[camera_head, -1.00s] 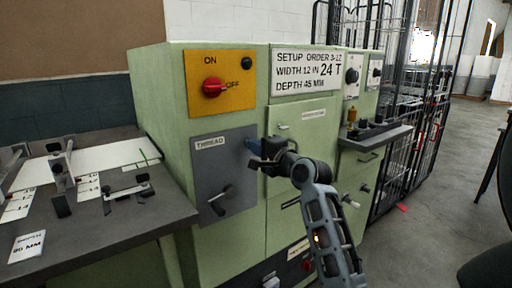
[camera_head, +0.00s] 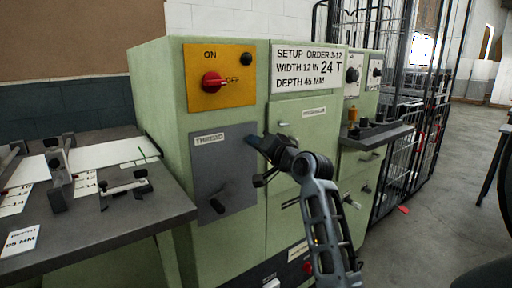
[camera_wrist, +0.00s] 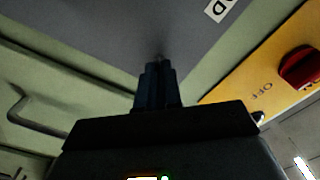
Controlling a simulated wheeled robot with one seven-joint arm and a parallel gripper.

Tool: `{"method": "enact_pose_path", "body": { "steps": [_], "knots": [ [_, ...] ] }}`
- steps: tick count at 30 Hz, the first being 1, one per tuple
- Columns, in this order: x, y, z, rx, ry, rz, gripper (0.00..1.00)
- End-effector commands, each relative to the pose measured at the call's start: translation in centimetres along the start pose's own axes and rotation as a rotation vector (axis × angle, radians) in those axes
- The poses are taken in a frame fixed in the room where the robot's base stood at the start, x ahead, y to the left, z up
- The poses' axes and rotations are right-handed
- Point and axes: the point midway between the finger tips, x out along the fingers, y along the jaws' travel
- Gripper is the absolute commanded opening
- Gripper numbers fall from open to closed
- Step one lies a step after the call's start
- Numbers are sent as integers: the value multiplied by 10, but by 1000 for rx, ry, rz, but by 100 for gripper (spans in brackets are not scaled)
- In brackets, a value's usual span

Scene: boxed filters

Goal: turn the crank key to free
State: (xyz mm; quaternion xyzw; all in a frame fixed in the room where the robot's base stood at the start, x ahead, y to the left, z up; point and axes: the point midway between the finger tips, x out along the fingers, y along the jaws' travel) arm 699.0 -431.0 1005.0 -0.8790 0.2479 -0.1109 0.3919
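The grey panel labelled THREAD (camera_head: 240,165) is on the green cabinet's front. A crank with a dark handle (camera_head: 217,205) is low on this panel; its shaft is hard to make out. My gripper (camera_head: 252,141) is at the panel's upper right edge, above and right of the crank handle and apart from it. In the wrist view, my gripper's dark blue fingers (camera_wrist: 158,80) lie close together, pointing at the grey panel (camera_wrist: 110,35). I see nothing held between them. The crank is not visible in that view.
A yellow plate with a red ON/OFF knob (camera_head: 212,82) is above the panel. A setup order sign (camera_head: 308,68) and drawer handles (camera_head: 284,125) are to the right. A dark bench (camera_head: 130,215) with fixtures stands at left. A shelf (camera_head: 375,133) juts out at right.

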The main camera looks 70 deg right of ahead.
Motion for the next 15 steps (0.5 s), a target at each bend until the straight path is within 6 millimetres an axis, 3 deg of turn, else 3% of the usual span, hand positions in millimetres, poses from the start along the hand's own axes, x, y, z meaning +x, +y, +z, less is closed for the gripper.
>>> {"method": "enact_pose_path", "body": {
  "steps": [15],
  "knots": [
    [0, 3, 3, -483, -3, 1, 0]
  ]
}}
